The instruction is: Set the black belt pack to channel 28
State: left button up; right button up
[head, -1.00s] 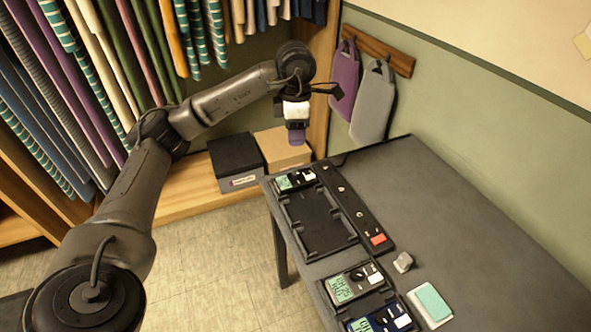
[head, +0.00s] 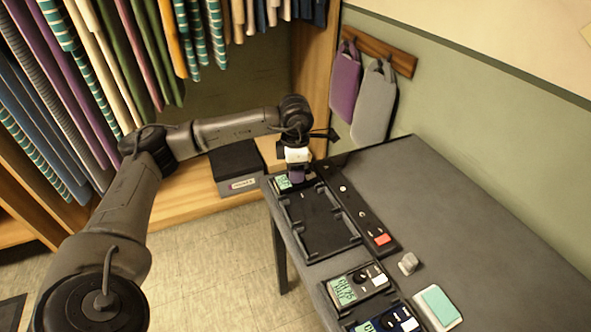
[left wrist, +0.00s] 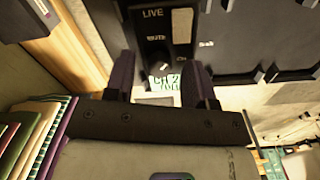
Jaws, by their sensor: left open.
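A black belt pack (head: 282,184) sits at the far end of the rack on the table. My left gripper (head: 297,181) is over it, fingers pointing down, and hides part of it. In the left wrist view the two purple fingers of my left gripper (left wrist: 161,72) are open, one on each side of the pack's small knob (left wrist: 159,58). I cannot tell whether they touch it. The pack (left wrist: 152,30) carries LIVE and MUTE labels. Its pale green screen begins "CH 2"; the rest is cut off. My right gripper is in neither view.
An empty bay (head: 318,222) lies nearer in the rack. A second dark pack (head: 357,286) and a blue pack (head: 375,325) lie further down. A strip with a red button (head: 382,239), a grey piece (head: 408,263) and a teal-topped pad (head: 438,305) are close by.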

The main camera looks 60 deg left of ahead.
pick_arm(q)
jog(key=shift+c, duration=0.3)
jog(key=shift+c, duration=0.6)
jog(key=c, duration=0.7)
grip_shut()
jog(key=shift+m, duration=0.3)
jog(key=shift+p, duration=0.3)
jog(key=m+p, duration=0.1)
jog(key=m, duration=0.1)
jog(key=shift+m, duration=0.3)
jog(key=shift+m+p, duration=0.85)
jog(key=shift+m, duration=1.55)
